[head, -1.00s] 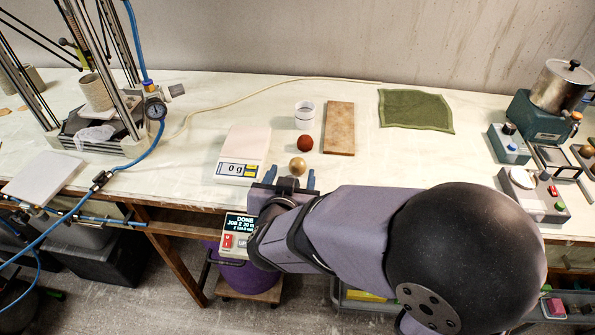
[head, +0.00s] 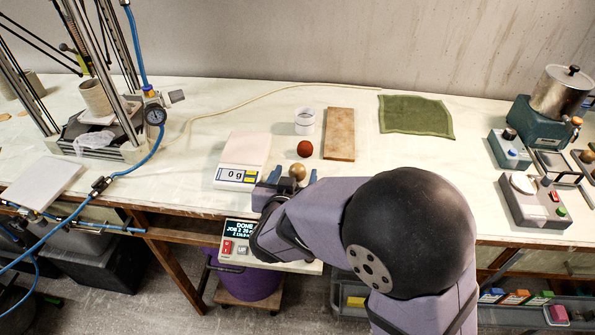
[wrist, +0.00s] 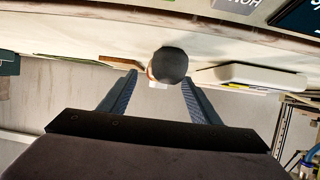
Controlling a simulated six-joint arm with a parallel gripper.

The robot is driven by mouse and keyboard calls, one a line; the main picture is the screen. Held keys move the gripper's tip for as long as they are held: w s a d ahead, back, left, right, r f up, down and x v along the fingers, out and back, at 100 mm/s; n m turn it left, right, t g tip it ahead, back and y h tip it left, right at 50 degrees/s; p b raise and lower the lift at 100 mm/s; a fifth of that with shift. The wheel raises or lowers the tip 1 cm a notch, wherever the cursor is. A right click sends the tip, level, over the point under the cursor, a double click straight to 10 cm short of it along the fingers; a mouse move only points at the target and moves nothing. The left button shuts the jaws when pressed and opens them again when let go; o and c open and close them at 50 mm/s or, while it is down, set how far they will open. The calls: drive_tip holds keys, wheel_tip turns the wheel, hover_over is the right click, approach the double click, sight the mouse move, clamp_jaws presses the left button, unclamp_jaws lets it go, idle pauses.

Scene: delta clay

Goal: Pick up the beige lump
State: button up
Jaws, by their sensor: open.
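The beige lump (head: 297,171) is a small round ball on the white worktop, right of the scale's front corner. My gripper (head: 293,176) is open, with one blue finger on either side of the lump in the head view. In the wrist view a dark, shaded round shape (wrist: 170,64), which looks like the lump, shows between the spread fingers (wrist: 160,78), nearer the right one. I cannot tell whether either finger touches it. My arm hides part of the table edge in the head view.
A red-brown ball (head: 305,148) lies just behind the lump, with a white cup (head: 304,128) beyond it. A brown board (head: 339,145) is at right. The scale (head: 238,176) at left reads 0 g. A green cloth (head: 415,115) lies farther right.

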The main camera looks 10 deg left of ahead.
sight(296, 174)
drive_tip(key=shift+x, duration=1.1)
drive_tip(key=shift+c, duration=0.6)
drive_tip(key=c, duration=1.1)
drive_tip(key=shift+o, duration=0.2)
drive_tip(key=shift+r, duration=0.15)
wheel_tip(296, 174, up, 10)
drive_tip(key=p, duration=0.2)
